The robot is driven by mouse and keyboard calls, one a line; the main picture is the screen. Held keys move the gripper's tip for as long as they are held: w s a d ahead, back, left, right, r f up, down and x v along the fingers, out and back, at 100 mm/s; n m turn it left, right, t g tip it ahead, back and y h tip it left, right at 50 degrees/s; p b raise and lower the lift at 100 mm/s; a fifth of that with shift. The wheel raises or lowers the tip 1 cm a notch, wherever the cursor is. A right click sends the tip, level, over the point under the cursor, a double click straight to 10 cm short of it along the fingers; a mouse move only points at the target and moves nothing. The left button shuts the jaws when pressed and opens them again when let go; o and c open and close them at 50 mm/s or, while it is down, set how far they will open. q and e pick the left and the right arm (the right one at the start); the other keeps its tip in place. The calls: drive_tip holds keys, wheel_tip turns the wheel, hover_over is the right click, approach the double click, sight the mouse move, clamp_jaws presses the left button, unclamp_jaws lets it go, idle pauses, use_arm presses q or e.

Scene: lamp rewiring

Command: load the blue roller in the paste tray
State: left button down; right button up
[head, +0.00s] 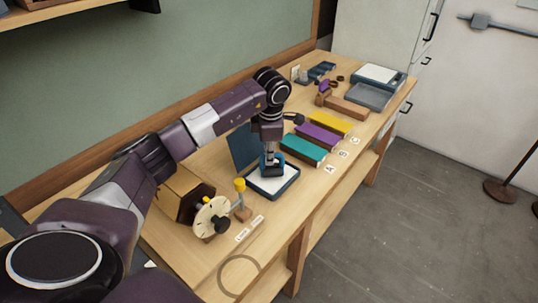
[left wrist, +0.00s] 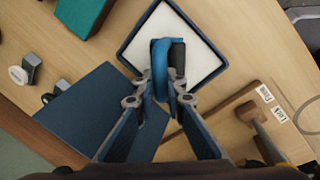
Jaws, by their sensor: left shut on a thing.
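The paste tray (head: 288,190) is a dark blue-rimmed tray with a white surface inside, on the bench in the head view. It also shows at the top of the left wrist view (left wrist: 197,76). My left gripper (head: 271,168) points down over the tray and is shut on the blue roller. The roller (left wrist: 160,65) lies over the white surface in the left wrist view. My fingers and arm partly hide it in the head view. I cannot tell for sure whether it touches the white surface. My right gripper is not in view.
A dark blue panel (head: 242,147) stands behind the tray. Teal (head: 303,150), purple (head: 319,136) and yellow (head: 331,122) blocks lie to its right.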

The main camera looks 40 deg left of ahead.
use_arm(q)
drive_tip(key=shift+f, duration=0.3)
idle(0.5)
drive_tip(key=shift+f+b, duration=0.25)
drive_tip(key=shift+b, duration=0.1)
idle(0.9)
drive_tip(key=shift+r+p, duration=0.6)
drive_tip(key=shift+r, duration=0.2)
drive_tip(key=shift+r+p, duration=1.7)
drive_tip(key=shift+r, duration=1)
